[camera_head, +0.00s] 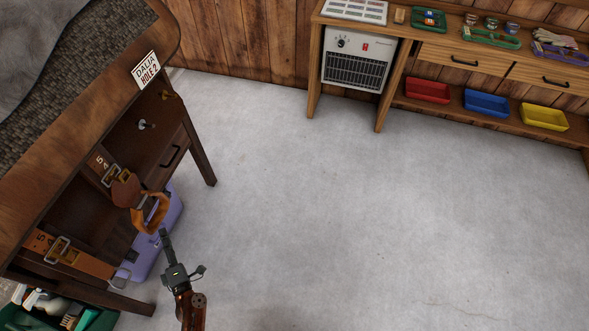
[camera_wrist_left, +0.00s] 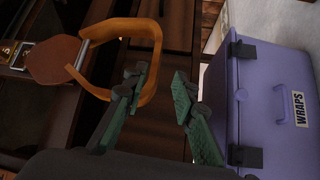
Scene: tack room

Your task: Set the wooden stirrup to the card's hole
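The wooden stirrup (camera_head: 160,210) is an orange-brown loop hanging by a round brown leather piece (camera_head: 124,191) from a buckled strap on the dark wooden stand. In the left wrist view the stirrup (camera_wrist_left: 122,28) is close, its lower side near my fingertips. My left gripper (camera_head: 164,236) is just below and right of the stirrup. Its green-padded fingers (camera_wrist_left: 163,82) are apart; I cannot tell whether one touches the wood. The card (camera_head: 147,70), reading "DALIA HOLE 2", stands on the stand's upper edge. The strap's holes are too small to make out. My right gripper is out of view.
A purple box (camera_wrist_left: 275,100) labelled "WRAPS" stands right beside my left gripper. A second buckled strap (camera_head: 85,261) hangs lower left, above a green crate (camera_head: 100,320). A heater (camera_head: 356,60) and workbench stand at the back. The middle floor is clear.

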